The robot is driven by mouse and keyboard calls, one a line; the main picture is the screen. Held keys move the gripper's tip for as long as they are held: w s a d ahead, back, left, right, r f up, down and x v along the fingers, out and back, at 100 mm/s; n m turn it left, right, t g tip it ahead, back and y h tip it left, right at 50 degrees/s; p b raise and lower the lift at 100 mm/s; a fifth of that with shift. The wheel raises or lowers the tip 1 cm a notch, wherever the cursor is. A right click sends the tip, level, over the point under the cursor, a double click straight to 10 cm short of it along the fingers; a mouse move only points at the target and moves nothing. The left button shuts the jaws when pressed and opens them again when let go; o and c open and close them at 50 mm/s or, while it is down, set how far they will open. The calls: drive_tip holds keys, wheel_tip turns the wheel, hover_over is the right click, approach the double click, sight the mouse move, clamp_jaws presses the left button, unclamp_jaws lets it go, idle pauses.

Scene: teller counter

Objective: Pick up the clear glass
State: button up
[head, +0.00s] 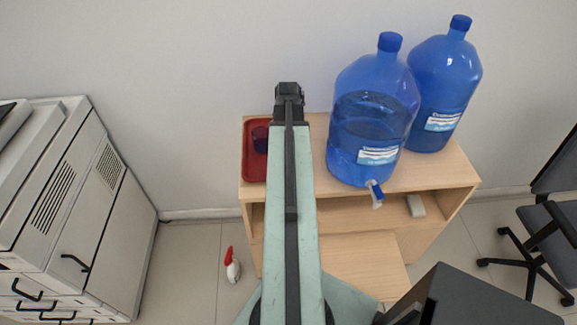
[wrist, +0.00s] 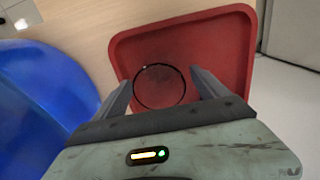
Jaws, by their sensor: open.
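The clear glass (wrist: 160,86) stands on the red tray (wrist: 232,42), seen in the wrist view from above as a thin dark rim with red showing through. My gripper (wrist: 162,78) is open, with one finger on each side of the glass in the picture. I cannot tell the height gap or whether the fingers touch it. In the head view the red tray (head: 254,168) lies at the left end of the wooden cabinet top, partly hidden by my arm. A dark, partly hidden cup shape (head: 260,138) shows on it, probably the glass. My gripper (head: 289,88) appears there end-on, its fingers unclear.
A big blue water bottle with a tap (head: 365,120) stands close to the right of my arm, with a second blue bottle (head: 440,85) behind it. A white wall (head: 180,60) rises behind the cabinet (head: 440,180). A spray bottle (head: 232,265) stands on the floor.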

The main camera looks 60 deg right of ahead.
drive_tip(key=c, duration=1.6)
